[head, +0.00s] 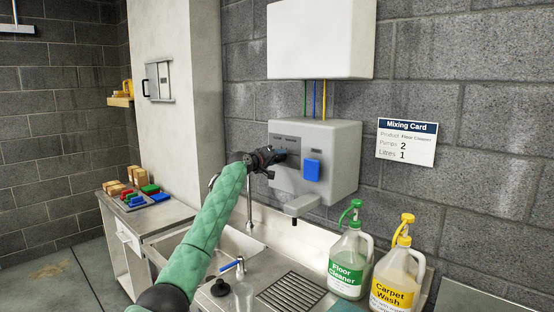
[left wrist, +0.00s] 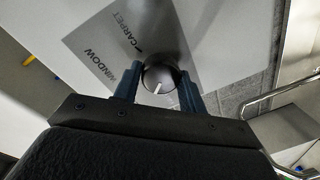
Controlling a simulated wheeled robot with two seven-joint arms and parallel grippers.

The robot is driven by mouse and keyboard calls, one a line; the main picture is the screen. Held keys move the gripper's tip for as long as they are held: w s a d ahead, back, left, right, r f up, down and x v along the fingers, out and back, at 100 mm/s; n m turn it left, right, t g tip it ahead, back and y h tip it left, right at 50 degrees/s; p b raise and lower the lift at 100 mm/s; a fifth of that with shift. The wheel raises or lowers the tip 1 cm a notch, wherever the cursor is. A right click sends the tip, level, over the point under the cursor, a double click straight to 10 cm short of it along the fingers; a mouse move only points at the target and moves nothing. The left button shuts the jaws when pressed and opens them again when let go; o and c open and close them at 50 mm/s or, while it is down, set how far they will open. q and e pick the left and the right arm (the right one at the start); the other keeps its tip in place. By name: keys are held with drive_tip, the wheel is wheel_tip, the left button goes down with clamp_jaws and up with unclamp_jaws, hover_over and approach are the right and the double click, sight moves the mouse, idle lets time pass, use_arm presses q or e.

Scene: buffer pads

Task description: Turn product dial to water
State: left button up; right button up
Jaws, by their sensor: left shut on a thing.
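The product dial (left wrist: 158,79) is a round dark knob with a white pointer line on the front of the grey-white dispenser (head: 345,150). In the left wrist view it sits between the two blue fingers of my left gripper (left wrist: 158,88), which is shut on it. The pointer line slants towards the bottom left of that view. The labels CARPET and WINDOW (left wrist: 98,70) show beside the dial; no water label is readable. In the head view my left gripper (head: 279,156) reaches the dispenser's front and hides the dial. My right gripper is not in view.
A blue button (head: 312,170) is on the dispenser front, right of my gripper. Below are a sink (head: 185,246) with a tall tap and two jugs, Floor Cleaner (head: 347,262) and Carpet Wash (head: 397,275). A Mixing Card (head: 406,142) hangs on the wall.

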use_arm(q)
drive_tip(key=shift+w+a+r+n+g+p, duration=0.1)
drive_tip(key=shift+n+g+p, duration=0.1)
drive_tip(key=shift+n, duration=1)
drive_tip(key=shift+a+n+g+p, duration=0.1)
drive_tip(key=shift+n+p, duration=0.1)
drive_tip(key=shift+n, duration=1)
drive_tip(key=o, duration=1)
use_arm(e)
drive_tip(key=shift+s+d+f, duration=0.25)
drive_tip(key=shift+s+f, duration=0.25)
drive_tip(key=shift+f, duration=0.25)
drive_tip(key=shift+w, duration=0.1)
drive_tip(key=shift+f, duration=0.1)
